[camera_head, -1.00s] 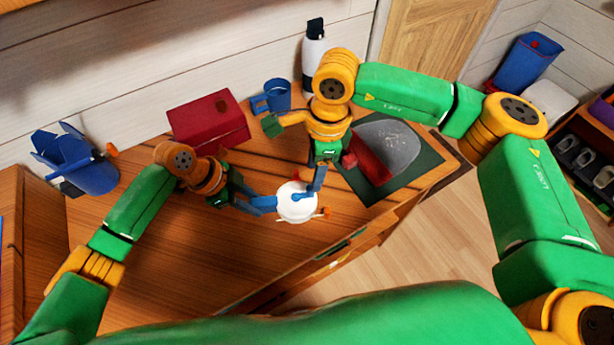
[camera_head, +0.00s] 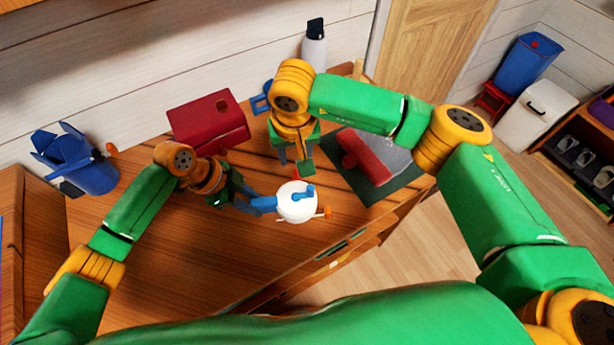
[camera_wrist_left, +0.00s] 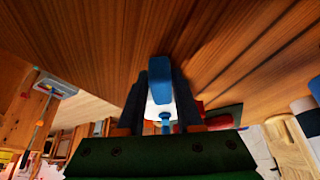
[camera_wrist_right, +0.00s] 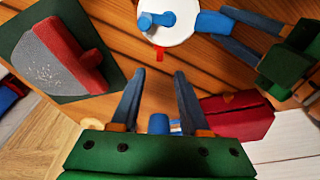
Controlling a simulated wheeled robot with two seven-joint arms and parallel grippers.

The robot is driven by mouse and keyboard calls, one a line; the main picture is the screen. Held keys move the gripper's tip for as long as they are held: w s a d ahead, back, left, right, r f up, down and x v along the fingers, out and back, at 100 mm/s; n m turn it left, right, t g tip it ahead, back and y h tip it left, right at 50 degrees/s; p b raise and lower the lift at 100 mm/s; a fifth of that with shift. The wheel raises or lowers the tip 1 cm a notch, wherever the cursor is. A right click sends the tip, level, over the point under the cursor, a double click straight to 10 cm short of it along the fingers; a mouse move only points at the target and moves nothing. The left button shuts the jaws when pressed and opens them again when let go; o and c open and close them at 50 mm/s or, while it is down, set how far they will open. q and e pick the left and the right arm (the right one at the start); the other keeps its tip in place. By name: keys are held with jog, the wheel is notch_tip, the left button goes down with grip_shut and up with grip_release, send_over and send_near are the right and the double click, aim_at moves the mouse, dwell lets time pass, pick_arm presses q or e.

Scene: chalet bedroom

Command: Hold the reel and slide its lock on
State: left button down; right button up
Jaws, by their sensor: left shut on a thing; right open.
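The reel (camera_head: 297,208) is a white round body with a blue lever (camera_head: 305,193) on top and an orange end at its right. My left gripper (camera_head: 262,205) is shut on the reel's blue part at its left side, just above the table. In the left wrist view a blue and white piece (camera_wrist_left: 160,88) sits between the fingers. A small red tab (camera_wrist_right: 159,53) shows at the reel's edge in the right wrist view; I cannot tell whether it is the lock. My right gripper (camera_wrist_right: 159,76) is open and empty behind the reel, its fingers pointing toward it.
A red box (camera_head: 208,122) and a blue mug (camera_head: 261,104), partly hidden, stand behind. A blue container (camera_head: 85,165) is at the left. A dark mat (camera_head: 403,185) with a grey and red object (camera_head: 367,157) lies to the right. The wooden table (camera_head: 190,265) is clear in front.

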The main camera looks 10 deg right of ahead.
aim_at(296, 173)
jog(key=f, duration=0.3)
jog(key=w+f, duration=0.1)
jog(key=f, duration=0.4)
jog(key=shift+w+f, duration=0.35)
jog(key=shift+f, duration=0.05)
grip_shut()
